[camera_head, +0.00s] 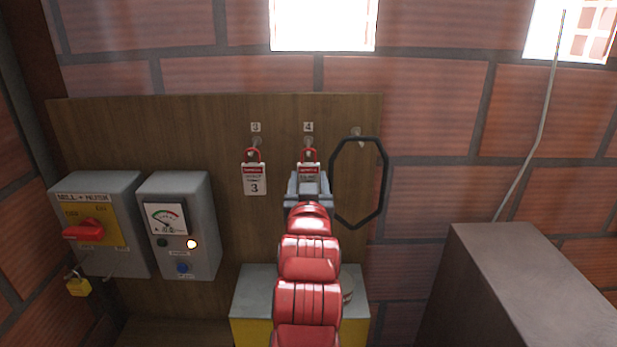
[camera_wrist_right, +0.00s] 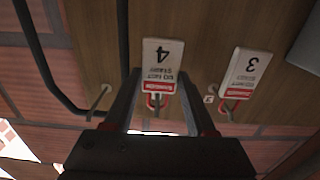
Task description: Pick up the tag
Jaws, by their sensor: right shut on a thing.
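The tag marked 4 (camera_head: 308,168) is white with a red band and a red loop at its top. Its loop shows at the peg under the "4" label on the wooden board. My right gripper (camera_head: 309,186) covers its lower part in the head view. In the right wrist view, which is upside down, tag 4 (camera_wrist_right: 163,55) lies between the two fingertips of my right gripper (camera_wrist_right: 159,76), shut on it. A similar tag marked 3 (camera_head: 255,180) hangs on the peg to the left. My left gripper is not in view.
A black ring-shaped strap (camera_head: 384,180) hangs on a peg close to the right. Two grey control boxes, one with a red handle (camera_head: 83,230), stand at the left. A grey and yellow box (camera_head: 255,290) sits below. A large dark box (camera_head: 520,280) stands at right.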

